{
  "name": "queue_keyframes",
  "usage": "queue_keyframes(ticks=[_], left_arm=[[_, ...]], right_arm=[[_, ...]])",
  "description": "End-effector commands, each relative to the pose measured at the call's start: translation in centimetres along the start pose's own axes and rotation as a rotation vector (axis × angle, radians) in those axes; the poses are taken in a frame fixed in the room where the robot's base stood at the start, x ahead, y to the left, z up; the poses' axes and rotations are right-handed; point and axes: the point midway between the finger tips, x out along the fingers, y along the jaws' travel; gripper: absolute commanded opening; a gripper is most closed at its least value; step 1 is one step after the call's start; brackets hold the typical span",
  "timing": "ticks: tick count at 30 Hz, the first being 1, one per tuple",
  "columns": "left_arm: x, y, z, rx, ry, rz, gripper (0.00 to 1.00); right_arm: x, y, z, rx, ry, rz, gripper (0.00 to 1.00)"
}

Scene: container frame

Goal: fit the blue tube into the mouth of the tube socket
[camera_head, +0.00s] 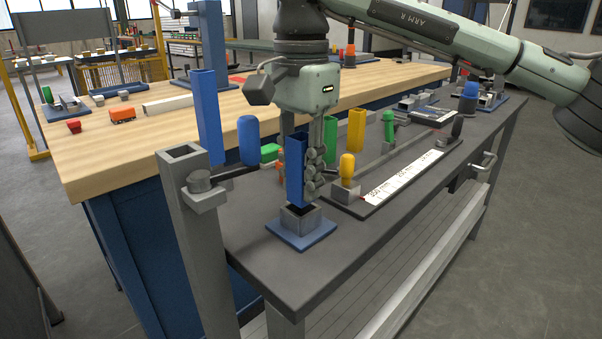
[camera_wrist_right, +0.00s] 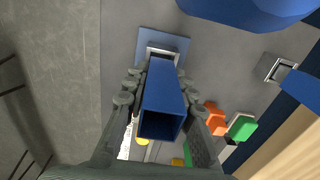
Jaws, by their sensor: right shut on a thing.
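The blue tube (camera_head: 295,170) is a square hollow tube, held upright in my right gripper (camera_head: 312,172). In the right wrist view the tube (camera_wrist_right: 163,95) lies between the two fingers, its open end facing the camera. The grey tube socket (camera_head: 299,220) stands on a blue base plate (camera_head: 318,238) near the bench's front corner. The tube's lower end is at the socket's mouth, whose dark opening shows at the front. I cannot tell whether the end is inside the mouth or just above it. The socket (camera_wrist_right: 165,48) also shows beyond the tube in the right wrist view. My left gripper is not in view.
A yellow-knobbed fixture (camera_head: 347,168) and a white scale strip (camera_head: 405,177) lie to the right. Bare bench top lies in front.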

Motion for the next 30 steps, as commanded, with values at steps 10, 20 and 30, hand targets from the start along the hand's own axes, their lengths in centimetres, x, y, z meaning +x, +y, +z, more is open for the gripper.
queue_keyframes(ticks=[10,20,30], left_arm=[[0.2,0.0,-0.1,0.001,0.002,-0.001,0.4],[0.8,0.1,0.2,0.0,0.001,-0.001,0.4],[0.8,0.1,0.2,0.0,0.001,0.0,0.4]], right_arm=[[0.4,0.0,0.0,0.0,0.0,-0.001,0.0],[1.2,0.0,0.0,0.0,0.0,-0.001,0.0],[1.3,0.0,0.0,0.0,0.001,0.0,0.0]])
